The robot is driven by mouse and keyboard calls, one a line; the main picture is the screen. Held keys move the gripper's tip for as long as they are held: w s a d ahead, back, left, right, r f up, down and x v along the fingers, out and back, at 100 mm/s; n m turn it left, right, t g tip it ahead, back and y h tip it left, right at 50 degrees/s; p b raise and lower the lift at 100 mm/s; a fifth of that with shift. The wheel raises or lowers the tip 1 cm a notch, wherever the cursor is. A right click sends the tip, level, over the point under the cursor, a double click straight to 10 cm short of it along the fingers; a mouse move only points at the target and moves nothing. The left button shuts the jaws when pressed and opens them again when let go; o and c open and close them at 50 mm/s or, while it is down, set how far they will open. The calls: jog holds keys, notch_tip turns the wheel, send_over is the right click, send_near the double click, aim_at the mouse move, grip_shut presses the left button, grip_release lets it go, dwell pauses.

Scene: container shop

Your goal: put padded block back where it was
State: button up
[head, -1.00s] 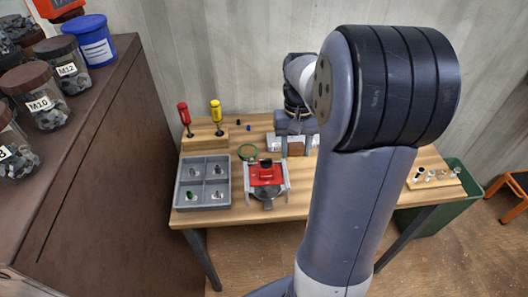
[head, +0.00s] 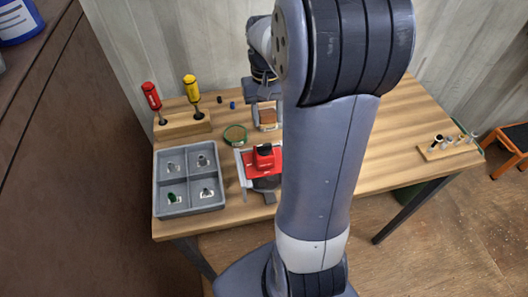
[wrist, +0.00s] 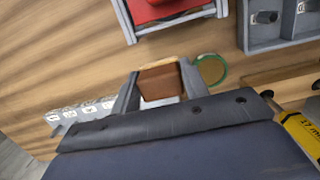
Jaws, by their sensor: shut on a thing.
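The padded block (wrist: 160,82), brown with a tan face, sits between the two grey fingers of my gripper (wrist: 158,90) in the wrist view. My gripper is shut on it. In the head view the block (head: 267,117) shows at the back of the wooden table, below my gripper (head: 266,108), left of my large arm link. Whether its underside touches the table I cannot tell.
A green ring (head: 235,135) lies close left of the block. A red-topped fixture (head: 262,162) stands in front. A grey four-compartment tray (head: 158,190) and a screwdriver stand (head: 182,127) are at left. A white labelled strip (wrist: 85,112) is beside my gripper.

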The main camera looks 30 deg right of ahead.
jog(key=shift+w+f, duration=0.1)
jog(key=shift+f, duration=0.8)
notch_tip(320, 180, down, 9)
jog(key=shift+f, duration=0.1)
jog(key=shift+f, duration=0.1)
jog(key=o, duration=1)
jog(key=r, duration=0.4)
jog(key=w+r, duration=0.1)
jog(key=r, duration=0.7)
jog(key=shift+w+d+r, duration=0.1)
jog(key=shift+w+d, duration=0.1)
